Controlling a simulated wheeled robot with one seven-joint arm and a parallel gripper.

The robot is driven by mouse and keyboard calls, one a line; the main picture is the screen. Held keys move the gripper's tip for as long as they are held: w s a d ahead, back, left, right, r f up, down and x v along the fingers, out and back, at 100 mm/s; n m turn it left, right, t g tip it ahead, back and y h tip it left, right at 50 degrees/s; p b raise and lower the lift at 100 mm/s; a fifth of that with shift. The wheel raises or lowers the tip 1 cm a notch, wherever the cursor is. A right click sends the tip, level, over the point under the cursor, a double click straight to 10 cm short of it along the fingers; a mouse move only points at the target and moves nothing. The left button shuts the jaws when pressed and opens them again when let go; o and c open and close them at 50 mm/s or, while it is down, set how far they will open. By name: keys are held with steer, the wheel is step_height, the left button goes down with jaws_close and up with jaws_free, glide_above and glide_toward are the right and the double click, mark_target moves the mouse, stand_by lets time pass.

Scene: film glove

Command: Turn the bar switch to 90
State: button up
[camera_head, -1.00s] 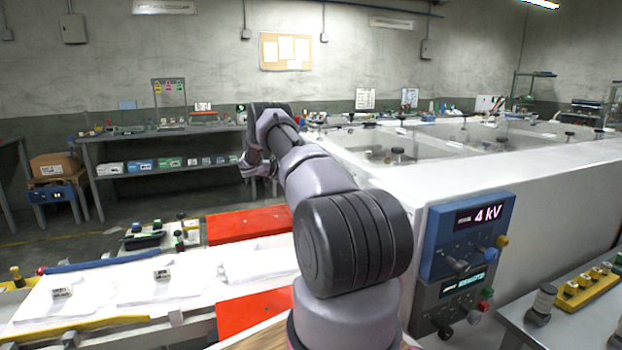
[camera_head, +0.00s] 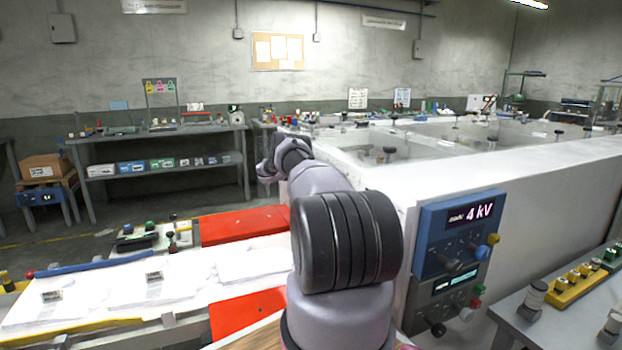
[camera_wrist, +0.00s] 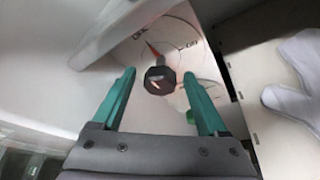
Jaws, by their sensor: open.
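In the wrist view, a dark round knob (camera_wrist: 160,80) with a light mark on its face stands on a pale dial plate (camera_wrist: 188,58). A red pointer and printed labels show beside it; the labels are too blurred to read surely. My gripper (camera_wrist: 159,73) is open, its two teal fingers on either side of the knob in the picture, with gaps to it. I cannot tell how deep they reach. I cannot tell whether this knob is the bar switch. In the head view, my arm hides the gripper.
A white-topped bench with red blocks (camera_head: 243,226) lies at left. A grey side table (camera_head: 520,325) stands at lower right.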

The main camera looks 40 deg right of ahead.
steer(key=shift+c, duration=0.3)
jaws_close()
steer(key=m+t+h, duration=0.1)
steer(key=m, duration=0.2)
steer(key=shift+a, duration=0.1)
steer(key=m+h, duration=0.1)
steer(key=m, duration=0.1)
steer(key=m+t, duration=0.1)
steer(key=m, duration=0.1)
steer(key=shift+f+t+h, duration=0.1)
steer(key=shift+t+h, duration=0.2)
steer(key=shift+h, duration=0.1)
steer(key=m+h, duration=0.1)
steer(key=m, duration=0.3)
steer(key=shift+h, duration=0.3)
steer(key=m, duration=0.2)
steer(key=m+g+h, duration=0.1)
steer(key=m, duration=0.2)
steer(key=shift+h, duration=0.3)
steer(key=shift+m, duration=0.3)
